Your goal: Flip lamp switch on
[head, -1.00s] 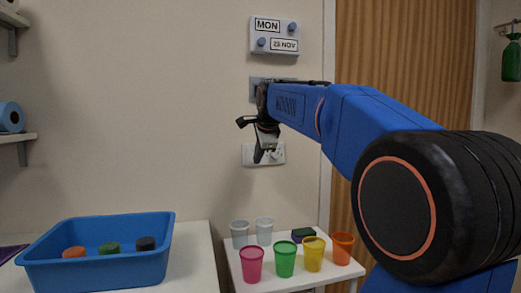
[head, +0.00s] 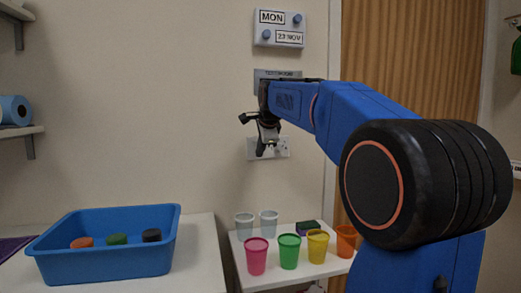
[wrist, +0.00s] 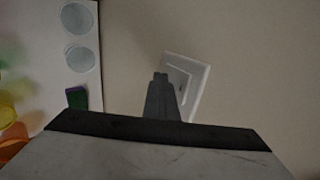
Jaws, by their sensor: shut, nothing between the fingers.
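A white wall plate (head: 283,147) is on the wall above the cup table, with small dark marks on it. I cannot tell whether one of them is the lamp switch. My gripper (head: 263,149) is in front of the plate's left part, fingers shut and empty, and hides some of it. In the wrist view, the shut fingers (wrist: 161,80) overlap the left edge of a white plate (wrist: 201,78). I cannot tell whether they touch it. A grey labelled panel (head: 290,74) is higher on the wall, partly hidden by my arm. No lamp is visible.
A table (head: 236,261) below holds several coloured cups, two pale cups and a dark block (head: 307,227). A blue tray (head: 105,267) with three discs is on the left counter. A calendar (head: 279,28) hangs above. A wooden door (head: 410,60) is at right.

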